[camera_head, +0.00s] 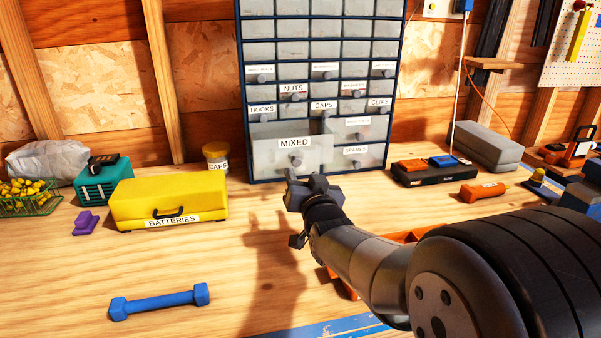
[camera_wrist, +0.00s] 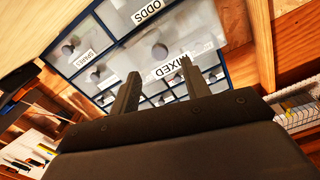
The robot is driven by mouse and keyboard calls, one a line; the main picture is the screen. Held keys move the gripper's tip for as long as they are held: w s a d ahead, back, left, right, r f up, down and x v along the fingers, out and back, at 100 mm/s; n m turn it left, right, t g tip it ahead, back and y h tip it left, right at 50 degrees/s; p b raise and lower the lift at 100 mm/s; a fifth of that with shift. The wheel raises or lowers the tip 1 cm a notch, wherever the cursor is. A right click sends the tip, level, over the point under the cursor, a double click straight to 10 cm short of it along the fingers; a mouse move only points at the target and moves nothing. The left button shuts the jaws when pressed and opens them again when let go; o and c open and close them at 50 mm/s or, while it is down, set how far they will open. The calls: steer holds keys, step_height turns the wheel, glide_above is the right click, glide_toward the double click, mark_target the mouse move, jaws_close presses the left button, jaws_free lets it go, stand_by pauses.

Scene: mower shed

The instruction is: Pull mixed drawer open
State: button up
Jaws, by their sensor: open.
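The MIXED drawer (camera_head: 265,158) is a pale translucent drawer low on the left of a blue-framed cabinet, with a label above a round grey knob (camera_head: 296,162). My gripper (camera_head: 305,178) is just in front of and below that knob, pointing at the cabinet. The wrist view shows the cabinet roughly upside down. There my gripper (camera_wrist: 157,78) has its two fingers apart with nothing between them. The MIXED knob (camera_wrist: 160,50) shows beyond the fingertips, apparently untouched.
The cabinet (camera_head: 247,100) holds several other labelled drawers; an ODDS drawer (camera_wrist: 125,18) adjoins MIXED in the wrist view. A yellow BATTERIES case (camera_head: 168,195) stands left, a black tray (camera_head: 432,174) right. A blue dumbbell-shaped handle (camera_head: 160,302) lies in front; bench between is mostly clear.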

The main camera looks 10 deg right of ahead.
mark_target(297, 162)
steer(key=shift+s, duration=2.55)
steer(key=shift+w, duration=0.15)
steer(key=w+p, duration=0.2)
steer(key=w, duration=0.9)
steer(key=shift+w, duration=0.4)
